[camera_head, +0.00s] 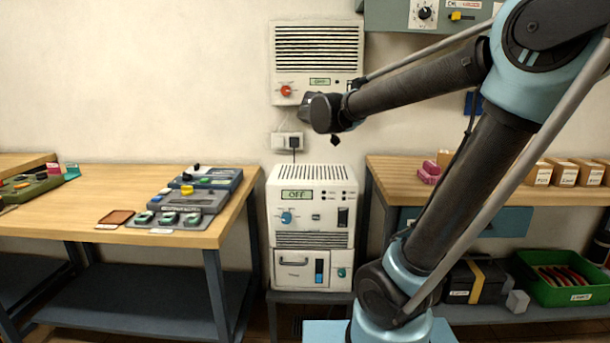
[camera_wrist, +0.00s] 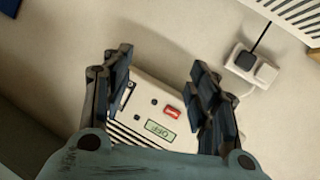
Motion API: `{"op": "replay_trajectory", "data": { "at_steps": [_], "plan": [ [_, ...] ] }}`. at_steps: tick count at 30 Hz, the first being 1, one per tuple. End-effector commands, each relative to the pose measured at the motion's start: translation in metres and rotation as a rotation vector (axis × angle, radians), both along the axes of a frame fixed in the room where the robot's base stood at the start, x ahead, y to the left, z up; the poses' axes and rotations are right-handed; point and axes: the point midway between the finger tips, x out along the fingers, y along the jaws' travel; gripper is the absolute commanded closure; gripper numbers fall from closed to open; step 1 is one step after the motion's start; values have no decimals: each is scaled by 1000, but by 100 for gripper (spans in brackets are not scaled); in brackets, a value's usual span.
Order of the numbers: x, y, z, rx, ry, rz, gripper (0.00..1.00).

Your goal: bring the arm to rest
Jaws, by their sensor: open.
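My arm (camera_head: 420,85) reaches up from my base and bends back to the left at its top. My gripper shows in the wrist view (camera_wrist: 158,85) with its two dark fingers apart and nothing between them. The charger (camera_head: 312,205) has a display reading OFF and a blue knob (camera_head: 286,218).
The wall unit (camera_head: 317,50) has a red knob. A wall socket (camera_head: 287,141) with a plug is beneath it. The left bench (camera_head: 80,215) carries small devices. The right bench (camera_head: 385,170) carries boxes, with a green crate (camera_head: 540,292) on its lower shelf.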

Motion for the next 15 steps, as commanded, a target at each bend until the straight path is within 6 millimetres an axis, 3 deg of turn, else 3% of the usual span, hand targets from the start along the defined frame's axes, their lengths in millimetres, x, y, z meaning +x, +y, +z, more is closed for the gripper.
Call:
{"op": "replay_trajectory", "data": {
  "at_steps": [1,6,10,15],
  "plan": [
    [-16,-24,-16,4,52,-36,46],
    [-78,-84,-78,25,261,-118,46],
    [-132,-114,-128,63,431,-148,46],
    [-206,-131,-191,139,645,-135,46]
  ]
}}
